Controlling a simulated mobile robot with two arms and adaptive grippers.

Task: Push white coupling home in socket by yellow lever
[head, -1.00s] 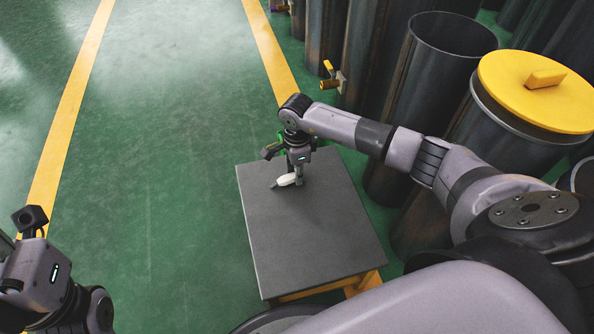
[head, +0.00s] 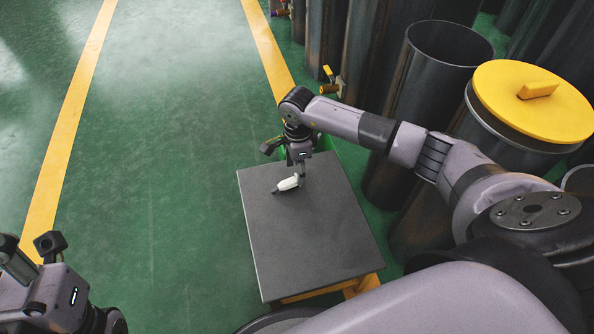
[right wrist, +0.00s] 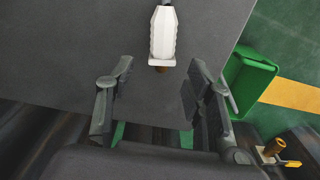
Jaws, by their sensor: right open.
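The white coupling (head: 288,183) lies on the grey top of a low table. In the right wrist view the white coupling (right wrist: 163,35) lies just beyond the fingertips, with a brownish end towards me. My right gripper (right wrist: 163,70) is open and empty; in the head view my right gripper (head: 298,172) is at the coupling, and I cannot tell if it touches. The brass socket (head: 328,88) with its yellow lever (head: 328,71) sticks out beyond the table; the socket (right wrist: 271,148) also shows in the right wrist view. My left gripper (head: 50,285) is at the lower left, its fingers unclear.
The grey table (head: 310,235) is otherwise bare. A green bin (right wrist: 248,84) stands beside it. Large dark cylinders, one with a yellow lid (head: 535,100), crowd the right. Other small fittings (head: 279,12) sit further back. The green floor to the left is clear.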

